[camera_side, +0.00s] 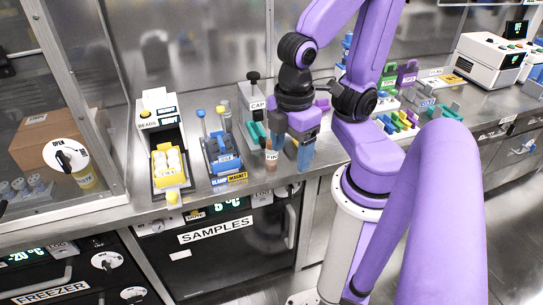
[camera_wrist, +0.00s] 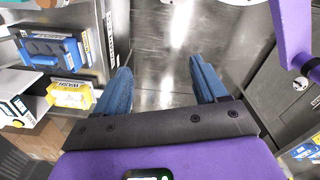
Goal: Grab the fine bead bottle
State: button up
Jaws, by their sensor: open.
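My gripper (camera_side: 291,150) points down just to the right of the bottle in the side view. Its blue fingers are apart, and nothing is seen held between them. In the wrist view my gripper (camera_wrist: 162,85) shows both blue fingers spread with bare grey metal between them.
Left of the bottle stand a blue magnet rack (camera_side: 222,155) and a yellow tray (camera_side: 168,165) at a machine marked BEADS (camera_side: 158,112). A CAP-marked device (camera_side: 255,105) stands behind. Coloured racks (camera_side: 405,118) lie right. The counter's front edge is close.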

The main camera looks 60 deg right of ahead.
jog(key=w+d+f+n+h, duration=0.1)
jog(key=w+f+n+h, duration=0.1)
jog(key=w+f+h, duration=0.45)
jog(key=n+h, duration=0.4)
jog(key=h, duration=0.3)
send_near(271, 156)
jog(key=shift+t, duration=0.4)
jog(key=x, duration=0.8)
jog(key=shift+s+d+f, duration=0.15)
jog(key=shift+s+d, duration=0.1)
jog(key=shift+d, duration=0.1)
jog(key=shift+w+f+x, duration=0.1)
jog(key=shift+w+x, duration=0.05)
jog(key=shift+x, duration=1.2)
jog(key=shift+w+f+x, duration=0.1)
jog(key=shift+f+x, duration=0.05)
jog(key=shift+x, duration=1.15)
jog(key=shift+a, duration=0.1)
jog(key=c, duration=1.1)
